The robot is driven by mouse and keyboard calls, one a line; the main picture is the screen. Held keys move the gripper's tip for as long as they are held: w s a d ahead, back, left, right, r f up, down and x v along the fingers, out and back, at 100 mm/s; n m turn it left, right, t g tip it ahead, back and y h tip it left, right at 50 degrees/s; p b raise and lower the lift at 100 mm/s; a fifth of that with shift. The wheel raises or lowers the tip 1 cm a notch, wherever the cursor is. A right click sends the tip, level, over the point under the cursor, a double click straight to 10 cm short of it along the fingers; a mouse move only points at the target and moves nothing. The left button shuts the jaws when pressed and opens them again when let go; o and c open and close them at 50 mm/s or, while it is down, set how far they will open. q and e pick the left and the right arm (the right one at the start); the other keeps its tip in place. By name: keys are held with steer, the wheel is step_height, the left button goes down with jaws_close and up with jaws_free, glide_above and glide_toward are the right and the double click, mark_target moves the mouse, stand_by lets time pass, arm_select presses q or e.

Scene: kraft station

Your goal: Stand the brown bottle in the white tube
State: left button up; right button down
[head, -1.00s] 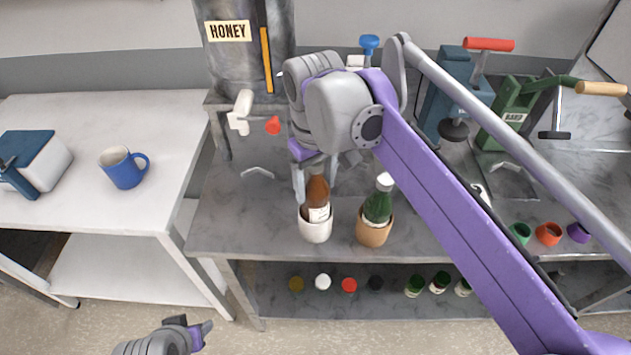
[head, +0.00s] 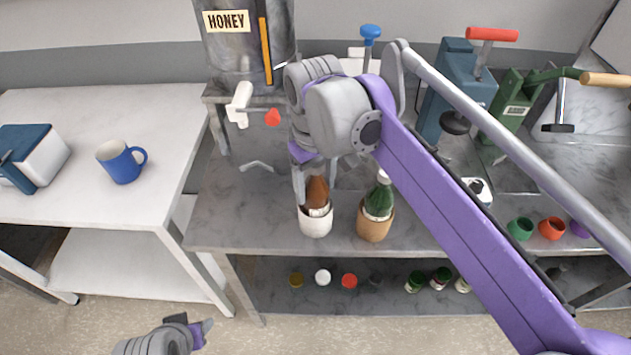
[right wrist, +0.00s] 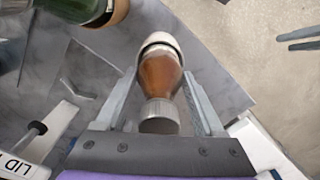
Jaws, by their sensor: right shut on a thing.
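The brown bottle (head: 317,191) stands roughly upright with its lower part inside the white tube (head: 316,226) on the grey marble counter. Its label is mostly hidden by the tube's wall. In the right wrist view the bottle (right wrist: 160,75) points away from me, silvery cap nearest, with the tube's white rim (right wrist: 158,41) around its far end. My right gripper (head: 316,186) is shut on the bottle from above, one finger on each side. My left gripper (head: 202,334) hangs low at the bottom left, far from the bottle; its jaw opening is unclear.
A green bottle (head: 379,200) stands in a tan tube (head: 374,229) close on the right. The honey tank (head: 242,60) with its white tap (head: 239,105) is behind left. Coloured cups (head: 521,228) stand at right. Counter left of the white tube is free.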

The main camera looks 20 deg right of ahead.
mark_target(315, 174)
jaws_free()
arm_select(q)
steer(key=shift+r, duration=0.25)
arm_select(e)
steer(key=shift+r, duration=0.25)
stand_by(0.5)
arm_select(q)
steer(key=shift+w+r+p, duration=0.25)
steer(key=shift+r+p, duration=0.85)
steer(key=shift+p, duration=0.1)
arm_select(e)
steer(key=shift+r, duration=1.15)
arm_select(q)
steer(key=shift+r, duration=0.2)
arm_select(e)
steer(key=shift+r, duration=0.2)
steer(key=shift+r+p, duration=0.85)
steer(key=shift+r, duration=0.05)
steer(key=shift+r+p, duration=1.35)
steer(key=shift+r, duration=0.75)
arm_select(q)
steer(key=shift+t, duration=0.3)
steer(key=r, duration=0.1)
steer(key=w+r, duration=0.1)
steer(key=r, duration=0.3)
steer(key=shift+w+r, duration=0.1)
steer(key=shift+w, duration=0.3)
arm_select(e)
steer(key=shift+w, duration=0.1)
